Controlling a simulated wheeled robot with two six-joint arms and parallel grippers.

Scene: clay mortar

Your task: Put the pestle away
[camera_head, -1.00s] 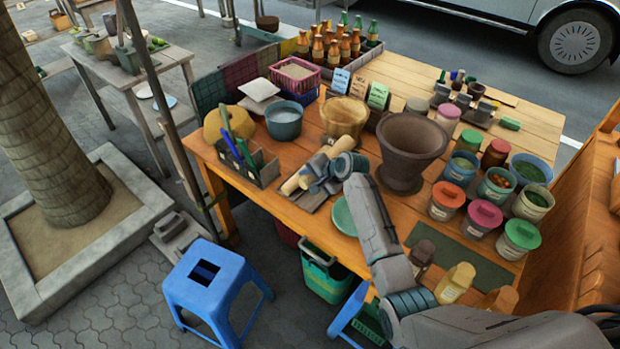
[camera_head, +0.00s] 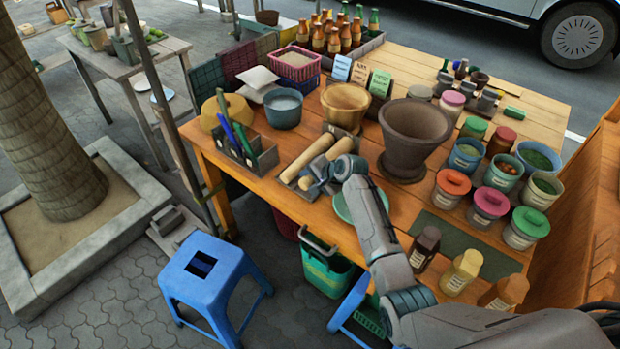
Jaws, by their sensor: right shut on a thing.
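Two pale wooden pestles lie side by side, slanting, on a low dark tray (camera_head: 283,181) at the front of the table. My right gripper (camera_head: 314,184) is at the near end of the right-hand pestle (camera_head: 338,150) and is shut on it. The gripper and wrist hide part of that pestle and of the tray. The left-hand pestle (camera_head: 307,158) lies just beside it. It is hard to tell whether the held pestle rests fully on the tray. The brown clay mortar (camera_head: 414,140) stands upright to the right, empty as far as I see. My left gripper is out of view.
A green plate (camera_head: 352,207) lies partly under my arm. Lidded jars (camera_head: 451,188) crowd the right side. A blue stool (camera_head: 213,272) stands in front.

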